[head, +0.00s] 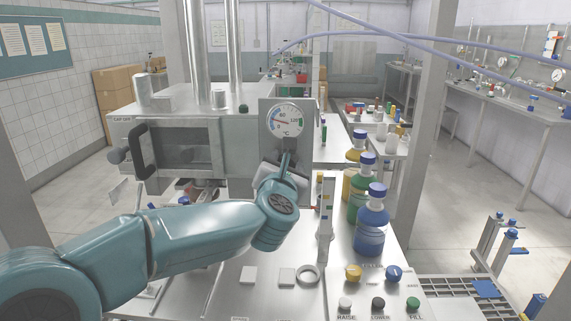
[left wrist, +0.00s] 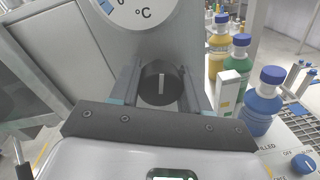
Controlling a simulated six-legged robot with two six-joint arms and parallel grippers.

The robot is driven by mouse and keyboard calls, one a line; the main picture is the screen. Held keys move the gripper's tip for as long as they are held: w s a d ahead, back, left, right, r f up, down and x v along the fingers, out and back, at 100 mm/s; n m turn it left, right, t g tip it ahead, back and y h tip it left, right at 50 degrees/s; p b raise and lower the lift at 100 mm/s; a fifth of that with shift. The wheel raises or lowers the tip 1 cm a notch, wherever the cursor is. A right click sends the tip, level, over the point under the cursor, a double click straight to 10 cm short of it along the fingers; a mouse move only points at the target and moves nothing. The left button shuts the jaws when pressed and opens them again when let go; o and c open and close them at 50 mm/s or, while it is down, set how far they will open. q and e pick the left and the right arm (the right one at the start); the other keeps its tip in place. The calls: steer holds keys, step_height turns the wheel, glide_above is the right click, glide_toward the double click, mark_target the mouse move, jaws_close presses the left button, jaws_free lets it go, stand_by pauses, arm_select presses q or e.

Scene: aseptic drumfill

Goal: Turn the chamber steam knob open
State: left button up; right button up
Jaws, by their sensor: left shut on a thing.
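The chamber steam knob (left wrist: 158,84) is a black round knob with a white line that points straight up in the left wrist view. It sits on a grey panel (left wrist: 195,45) below a round °C gauge (head: 285,121). My left gripper (head: 287,163) reaches the panel under the gauge and hides the knob in the head view. In the left wrist view its two fingers are on either side of the knob, shut on it. My right gripper is in neither view.
Blue, green and yellow bottles with blue caps (head: 370,225) stand right of my left arm. A white upright strip (head: 325,220) stands close beside the gripper. Small knobs and RAISE, LOWER and FILL buttons (head: 378,303) sit on the front bench. A chamber window (head: 185,145) lies left.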

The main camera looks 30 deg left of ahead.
arm_select(q)
steer(key=m, duration=0.3)
steer(key=shift+r+m+p, duration=0.1)
steer(key=shift+m+p, duration=0.2)
steer(key=shift+p, duration=0.1)
steer(key=m+p, duration=0.1)
steer(key=m, duration=0.2)
steer(key=shift+g, duration=0.3)
steer(key=m+p, duration=0.2)
steer(key=m, duration=0.2)
steer(key=shift+d+m, duration=0.1)
steer(key=shift+m, duration=0.2)
steer(key=shift+m+y+p, duration=0.3)
steer(key=shift+m+p, duration=0.5)
steer(key=shift+m, duration=0.8)
steer(key=o, duration=1)
steer(key=shift+o, duration=0.2)
